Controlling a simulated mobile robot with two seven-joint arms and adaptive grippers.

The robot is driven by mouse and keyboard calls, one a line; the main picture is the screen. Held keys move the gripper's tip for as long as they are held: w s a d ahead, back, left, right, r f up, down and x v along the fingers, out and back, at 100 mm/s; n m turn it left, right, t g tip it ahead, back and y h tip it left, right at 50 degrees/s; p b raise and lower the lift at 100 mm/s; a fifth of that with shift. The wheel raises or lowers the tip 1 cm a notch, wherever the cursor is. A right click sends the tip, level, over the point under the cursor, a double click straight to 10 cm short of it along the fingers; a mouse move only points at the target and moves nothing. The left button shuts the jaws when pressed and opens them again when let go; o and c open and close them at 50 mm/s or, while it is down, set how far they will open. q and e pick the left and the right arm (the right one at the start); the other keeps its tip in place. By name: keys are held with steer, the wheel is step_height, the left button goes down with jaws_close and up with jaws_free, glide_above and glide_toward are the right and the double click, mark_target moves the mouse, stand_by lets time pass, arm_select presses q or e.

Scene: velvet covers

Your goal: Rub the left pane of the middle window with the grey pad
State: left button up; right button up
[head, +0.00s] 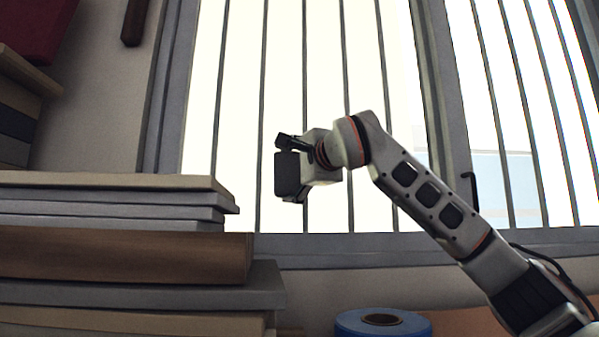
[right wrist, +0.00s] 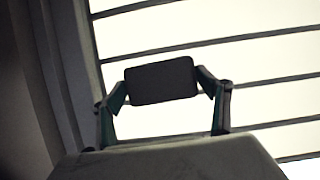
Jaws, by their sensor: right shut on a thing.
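The window (head: 378,238) fills the middle and right of the head view, with dark vertical bars in front of bright panes. A thick grey post divides its left pane (head: 283,60) from the right pane (head: 520,110). My right gripper (head: 283,170) is raised in front of the left pane, shut on the dark grey pad (head: 287,175). In the right wrist view, the pad (right wrist: 161,80) sits between both fingertips, with the bars behind it. I cannot tell whether the pad touches the pane or the bars. My left gripper is not in view.
Stacked boards (head: 120,258) stand at the lower left, close below and left of my right gripper. A blue roll (head: 383,323) lies below the window at the bottom. A dark hook (head: 471,190) shows by the window post. More stacked items (head: 18,110) are at the far left.

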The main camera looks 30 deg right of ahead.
steer(key=shift+w+a, duration=0.15)
steer(key=shift+a, duration=0.25)
steer(key=shift+s+a+b, duration=0.35)
steer(key=shift+s+b, duration=0.05)
steer(key=shift+s, duration=0.35)
steer(key=shift+s+a+b, duration=0.35)
steer(key=shift+s+b, duration=0.05)
steer(key=shift+s, duration=0.4)
steer(key=shift+s+a+b, duration=0.35)
steer(key=shift+s+b, duration=0.05)
steer(key=shift+s, duration=0.35)
steer(key=shift+s+a, duration=0.25)
steer(key=shift+s, duration=0.2)
steer(key=shift+s, duration=0.1)
steer(key=shift+s+a+b, duration=0.3)
steer(key=shift+s, duration=0.3)
steer(key=shift+s+a+b, duration=0.25)
steer(key=shift+s+a, duration=0.05)
steer(key=shift+s, duration=0.3)
